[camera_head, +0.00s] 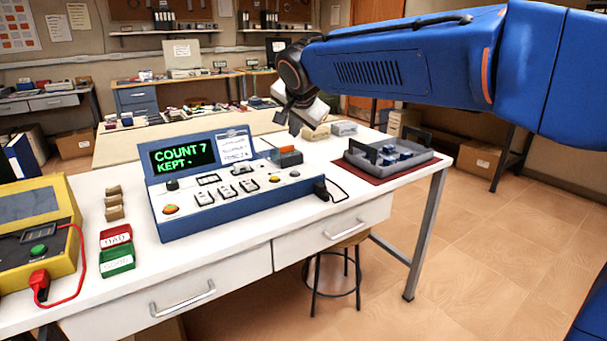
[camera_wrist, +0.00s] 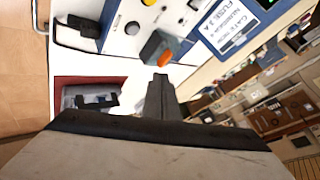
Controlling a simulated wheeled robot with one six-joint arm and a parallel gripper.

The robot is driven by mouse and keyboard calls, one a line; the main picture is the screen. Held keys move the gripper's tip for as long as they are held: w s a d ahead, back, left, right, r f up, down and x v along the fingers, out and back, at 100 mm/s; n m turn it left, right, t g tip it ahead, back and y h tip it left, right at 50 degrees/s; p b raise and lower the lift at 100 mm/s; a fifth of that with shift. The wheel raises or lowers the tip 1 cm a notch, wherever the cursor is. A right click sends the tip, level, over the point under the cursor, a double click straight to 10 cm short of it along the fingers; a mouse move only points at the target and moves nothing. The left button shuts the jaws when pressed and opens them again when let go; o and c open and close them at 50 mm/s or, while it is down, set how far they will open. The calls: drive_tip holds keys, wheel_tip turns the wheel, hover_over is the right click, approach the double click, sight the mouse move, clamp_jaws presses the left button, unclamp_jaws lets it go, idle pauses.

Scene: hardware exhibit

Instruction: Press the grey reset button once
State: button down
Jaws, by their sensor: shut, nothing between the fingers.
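A blue console (camera_head: 225,205) with a sloped panel stands on the white workbench, and its green screen (camera_head: 183,157) reads "COUNT 7 KEPT -". My gripper (camera_head: 296,125) is shut and empty, above and behind the console's right end. Its fingertips (camera_wrist: 160,80) also show in the wrist view, apart from the panel.
An orange-topped block (camera_head: 290,155) stands at the console's back right, close to my fingers. A black plug (camera_head: 325,188) is at its right end. A grey tray (camera_head: 400,165) on a red mat lies further right. Red (camera_head: 116,236) and green (camera_head: 117,261) bins and a yellow device (camera_head: 40,240) stand left.

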idle(0.4)
hover_over(295, 177)
drive_tip(key=shift+f, duration=4.35)
drive_tip(key=shift+f, duration=0.2)
drive_tip(key=shift+f, duration=0.25)
drive_tip(key=shift+f, duration=0.45)
drive_tip(key=shift+r, duration=0.9)
drive_tip(key=shift+r, duration=0.15)
drive_tip(key=shift+r, duration=2.35)
